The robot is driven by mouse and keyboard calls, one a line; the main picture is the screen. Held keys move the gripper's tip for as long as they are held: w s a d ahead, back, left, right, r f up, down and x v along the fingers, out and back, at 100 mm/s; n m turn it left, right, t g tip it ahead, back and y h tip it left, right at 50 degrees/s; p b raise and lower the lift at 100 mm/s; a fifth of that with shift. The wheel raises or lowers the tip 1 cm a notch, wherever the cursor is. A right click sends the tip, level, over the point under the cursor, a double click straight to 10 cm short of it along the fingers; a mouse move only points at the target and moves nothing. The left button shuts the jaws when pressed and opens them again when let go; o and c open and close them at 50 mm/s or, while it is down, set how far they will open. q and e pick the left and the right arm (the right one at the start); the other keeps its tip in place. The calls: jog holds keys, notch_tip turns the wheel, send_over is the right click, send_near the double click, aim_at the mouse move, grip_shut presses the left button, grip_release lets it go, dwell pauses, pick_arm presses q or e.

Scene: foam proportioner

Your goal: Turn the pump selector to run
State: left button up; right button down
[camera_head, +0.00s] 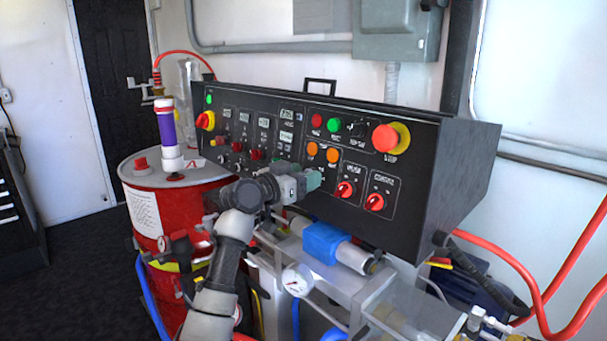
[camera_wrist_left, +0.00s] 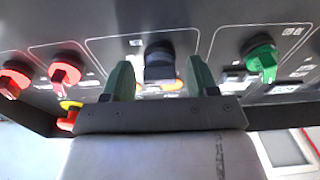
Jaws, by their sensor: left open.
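The black control panel (camera_head: 420,180) slants across the middle of the head view. My left gripper (camera_head: 311,181) is open at the panel's lower middle, with green fingertips. In the left wrist view its two fingers (camera_wrist_left: 159,72) stand on either side of a black knob (camera_wrist_left: 159,58), with gaps showing beside it. The knob's pointer and label cannot be read, so I cannot confirm it is the pump selector. In the head view this knob is hidden by the gripper. Two red selector knobs (camera_head: 344,190) (camera_head: 374,202) sit to the right. My right gripper is not in view.
A green knob (camera_wrist_left: 261,58) is beside the gripper in the left wrist view. A red stop button on a yellow ring (camera_head: 388,139) is at the panel's upper right. A pressure gauge (camera_head: 297,281) and blue pump part (camera_head: 322,243) lie below. A red drum (camera_head: 160,210) stands left.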

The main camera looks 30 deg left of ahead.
pick_arm(q)
jog(key=shift+w, duration=0.15)
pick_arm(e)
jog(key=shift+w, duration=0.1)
pick_arm(q)
jog(key=shift+c, duration=0.4)
jog(key=c, duration=0.9)
jog(key=shift+o, duration=0.2)
jog(key=m+b, duration=0.1)
jog(key=b, duration=0.1)
jog(key=m+h+b, duration=0.1)
jog(key=m+b, duration=0.1)
jog(key=shift+f, duration=0.3)
jog(key=m+b, duration=0.1)
jog(key=m, duration=0.2)
jog(key=shift+r+g+b, duration=0.1)
jog(key=shift+g+b, duration=0.3)
jog(key=m+b, duration=0.1)
jog(key=m, duration=0.1)
jog(key=shift+r+m+h, duration=0.1)
jog(key=shift+m+h, duration=0.2)
jog(key=shift+m, duration=0.3)
jog(key=shift+m+g, duration=0.3)
jog(key=shift+m, duration=0.3)
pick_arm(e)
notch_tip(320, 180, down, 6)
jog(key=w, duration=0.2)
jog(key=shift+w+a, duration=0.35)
